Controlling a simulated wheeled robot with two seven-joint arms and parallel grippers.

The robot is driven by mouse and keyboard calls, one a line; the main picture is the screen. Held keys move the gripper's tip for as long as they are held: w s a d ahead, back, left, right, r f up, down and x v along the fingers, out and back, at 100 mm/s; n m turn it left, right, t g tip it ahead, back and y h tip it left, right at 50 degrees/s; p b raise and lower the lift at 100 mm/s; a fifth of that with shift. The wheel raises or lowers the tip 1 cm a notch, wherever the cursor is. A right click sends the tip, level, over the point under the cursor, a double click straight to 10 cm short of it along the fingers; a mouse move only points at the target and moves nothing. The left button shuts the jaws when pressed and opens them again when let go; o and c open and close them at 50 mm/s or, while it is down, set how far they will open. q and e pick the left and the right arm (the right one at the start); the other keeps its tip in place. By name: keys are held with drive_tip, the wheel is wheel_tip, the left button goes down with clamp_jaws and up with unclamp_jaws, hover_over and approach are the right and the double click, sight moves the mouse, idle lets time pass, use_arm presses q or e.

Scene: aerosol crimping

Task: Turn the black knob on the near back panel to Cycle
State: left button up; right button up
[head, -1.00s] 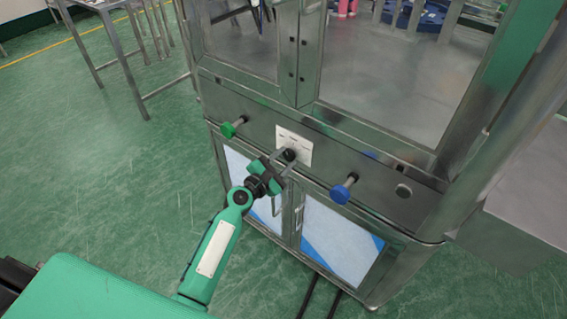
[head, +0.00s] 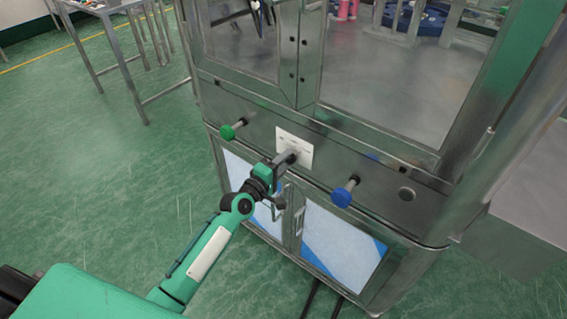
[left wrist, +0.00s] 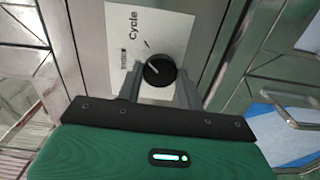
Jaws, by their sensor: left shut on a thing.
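The black knob (left wrist: 160,70) sits on a white label plate (left wrist: 150,30) in the left wrist view, with a short pale line on its face. The word "Cycle" stands above and left of the knob there; a smaller, blurred word is at its left. In the head view the plate (head: 305,146) is on the steel panel, and the gripper largely hides the knob. My left gripper (head: 286,160) is shut on the knob, one finger on each side. Which mark the pale line points to I cannot tell surely. My right gripper is out of view.
A green button (head: 228,132) sticks out left of the plate and a blue button (head: 342,196) right of it. Cabinet doors with handles (head: 299,221) are below. A steel table (head: 130,60) stands back left. The green floor at left is clear.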

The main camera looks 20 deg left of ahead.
use_arm(q)
drive_tip(key=shift+m, duration=1)
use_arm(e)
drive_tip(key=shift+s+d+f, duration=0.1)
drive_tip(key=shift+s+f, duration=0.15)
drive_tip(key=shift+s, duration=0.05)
use_arm(q)
drive_tip(key=shift+f, duration=0.1)
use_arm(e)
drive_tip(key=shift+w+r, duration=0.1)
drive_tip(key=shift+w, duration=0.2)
use_arm(q)
drive_tip(key=o, duration=1)
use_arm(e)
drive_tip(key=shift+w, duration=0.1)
use_arm(q)
drive_tip(key=v, duration=1.3)
drive_tip(key=shift+s+b, duration=0.4)
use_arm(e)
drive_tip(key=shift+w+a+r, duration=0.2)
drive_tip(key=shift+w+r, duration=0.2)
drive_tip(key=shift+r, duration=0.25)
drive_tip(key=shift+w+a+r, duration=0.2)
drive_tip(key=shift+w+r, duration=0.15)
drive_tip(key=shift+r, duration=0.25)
